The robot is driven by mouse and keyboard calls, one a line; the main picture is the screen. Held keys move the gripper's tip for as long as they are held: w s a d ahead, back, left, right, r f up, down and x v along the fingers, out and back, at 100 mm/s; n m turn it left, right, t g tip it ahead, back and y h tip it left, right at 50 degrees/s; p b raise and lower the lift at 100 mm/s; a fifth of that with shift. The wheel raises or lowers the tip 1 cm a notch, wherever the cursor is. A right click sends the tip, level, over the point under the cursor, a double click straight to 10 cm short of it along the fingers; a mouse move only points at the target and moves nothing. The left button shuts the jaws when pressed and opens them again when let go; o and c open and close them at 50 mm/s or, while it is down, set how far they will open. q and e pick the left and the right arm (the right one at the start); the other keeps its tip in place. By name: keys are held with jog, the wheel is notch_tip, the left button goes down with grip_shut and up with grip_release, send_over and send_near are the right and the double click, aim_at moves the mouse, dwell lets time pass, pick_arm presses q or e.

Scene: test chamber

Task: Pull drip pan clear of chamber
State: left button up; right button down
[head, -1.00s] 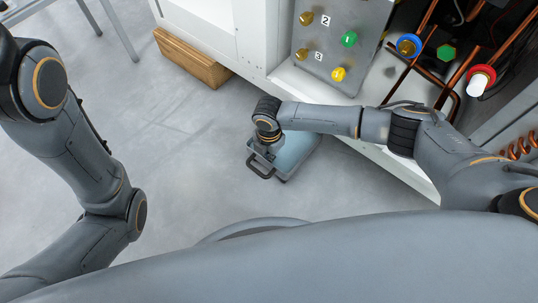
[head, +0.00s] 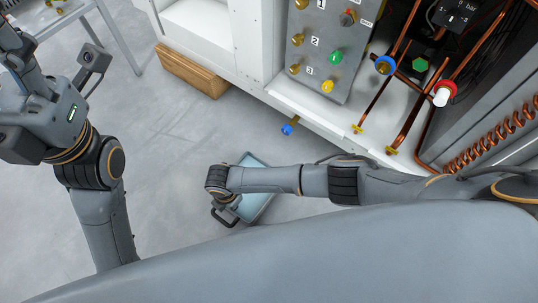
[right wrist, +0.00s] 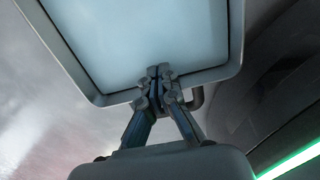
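The drip pan (head: 262,172), a shallow grey tray with a pale blue inside, lies on the floor, with visible floor between it and the chamber (head: 345,135). My right forearm covers part of it. Its dark handle (head: 226,220) faces my base. My right gripper is mostly hidden by its wrist in the head view. In the right wrist view the right gripper (right wrist: 160,82) has its fingertips together at the pan's (right wrist: 150,35) handle edge, shut on the handle. My left gripper (head: 18,60) is raised at the upper left, partly cut off; its finger opening is unclear.
A blue-handled valve (head: 289,127) sticks out low from the chamber's front edge. A wooden block (head: 190,70) lies along the chamber's base. A metal-legged table (head: 110,25) stands at the upper left. The grey floor left of the pan is clear.

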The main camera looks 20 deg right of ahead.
jog(key=shift+s+a, duration=0.65)
jog(key=shift+a, duration=0.15)
notch_tip(320, 180, up, 12)
dwell(0.4)
